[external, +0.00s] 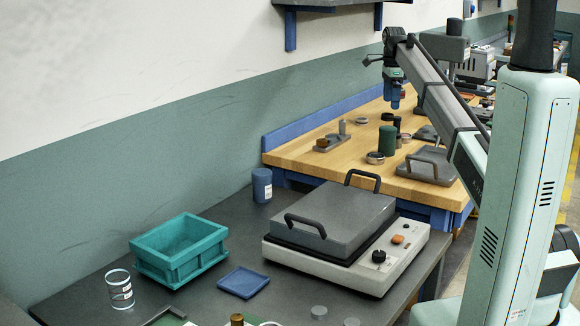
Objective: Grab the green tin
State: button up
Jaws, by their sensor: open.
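The green tin (387,141) is a dark green cylinder standing upright on the wooden bench among small round parts. My gripper (391,97), with blue fingers pointing down, is open and hangs in the air above the bench. In the picture it is above the tin and apart from it. Its distance in depth from the tin cannot be told. Nothing shows between the fingers.
Near the tin are ring-shaped parts (375,158), a dark cylinder (397,122), a grey tray with a brown piece (329,143) and a grey plate with a handle (427,166). A lidded machine (344,240) and teal crate (180,250) stand on the nearer dark bench.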

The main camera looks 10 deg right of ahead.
aim_at(388, 128)
notch_tip(388, 128, down, 8)
jog(key=shift+r, duration=0.2)
jog(key=shift+w+a+f, duration=0.1)
jog(key=shift+f, duration=1.25)
jog(key=shift+w+a+f, duration=0.1)
jog(key=shift+f, duration=1.25)
jog(key=c, duration=1.2)
jog(key=shift+c, duration=0.2)
